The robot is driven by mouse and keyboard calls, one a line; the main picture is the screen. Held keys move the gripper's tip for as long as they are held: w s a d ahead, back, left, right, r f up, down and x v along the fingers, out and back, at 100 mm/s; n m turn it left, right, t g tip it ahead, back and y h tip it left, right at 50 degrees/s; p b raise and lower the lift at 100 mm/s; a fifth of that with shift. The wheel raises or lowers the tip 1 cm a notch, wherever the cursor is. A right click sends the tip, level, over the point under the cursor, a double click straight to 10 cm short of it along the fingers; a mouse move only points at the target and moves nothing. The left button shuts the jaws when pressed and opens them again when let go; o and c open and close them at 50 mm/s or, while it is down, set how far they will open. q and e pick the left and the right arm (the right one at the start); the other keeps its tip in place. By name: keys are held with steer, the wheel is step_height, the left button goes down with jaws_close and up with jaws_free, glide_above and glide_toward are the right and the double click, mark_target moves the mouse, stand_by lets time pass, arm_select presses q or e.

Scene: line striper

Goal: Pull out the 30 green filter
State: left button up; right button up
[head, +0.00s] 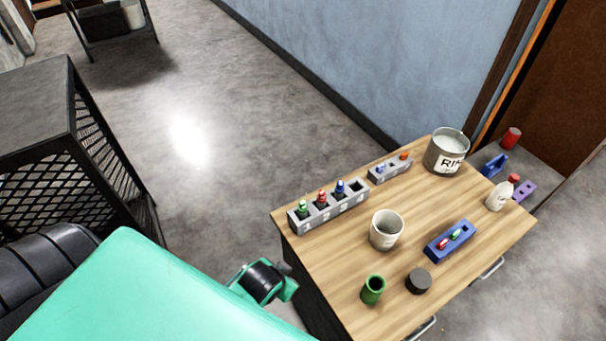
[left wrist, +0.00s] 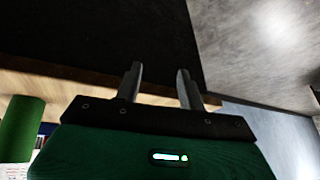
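A grey slotted rack (head: 329,207) on the wooden table holds a green-topped piece (head: 303,208), a red-topped piece (head: 321,197) and a blue-topped piece (head: 340,187). Its right slot looks empty. The markings on its front are too small to read surely, so I cannot tell which piece is the 30 green filter. My left gripper (left wrist: 160,88) shows in the left wrist view, its two fingers apart with nothing between them. It is near the table edge. In the head view my teal arm is left of the table; fingertips are not visible there. My right gripper is not in view.
The table (head: 400,262) also bears a white cup (head: 387,230), a green cylinder (head: 373,290), a dark round piece (head: 418,281), a blue tray (head: 437,251), a smaller grey rack (head: 378,176), a metal can (head: 447,152) and a white bottle (head: 497,197).

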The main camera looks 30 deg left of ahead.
arm_select(q)
steer(key=w+r+t, duration=0.1)
steer(key=w+r, duration=0.1)
steer(key=w, duration=0.1)
steer(key=w+r+m+t, duration=0.1)
steer(key=w+r+t, duration=0.1)
steer(key=w+r, duration=0.1)
steer(key=w+r+t, duration=0.2)
steer(key=w, duration=0.3)
steer(key=shift+d+r, duration=0.25)
steer(key=shift+d, duration=0.15)
steer(key=w+d+r+m+t+h, duration=0.5)
steer(key=w+r, duration=0.4)
steer(key=r, duration=0.5)
steer(key=s+d+r+m+g+h, duration=0.3)
steer(key=d+r+m+g+h, duration=0.55)
steer(key=d+m+h, duration=0.75)
steer(key=m+g+y, duration=0.7)
steer(key=m+y, duration=0.2)
steer(key=y, duration=1.2)
glide_above(303, 202)
step_height(303, 202, down, 11)
steer(key=shift+r, duration=0.15)
step_height(303, 202, down, 8)
steer(key=b, duration=0.5)
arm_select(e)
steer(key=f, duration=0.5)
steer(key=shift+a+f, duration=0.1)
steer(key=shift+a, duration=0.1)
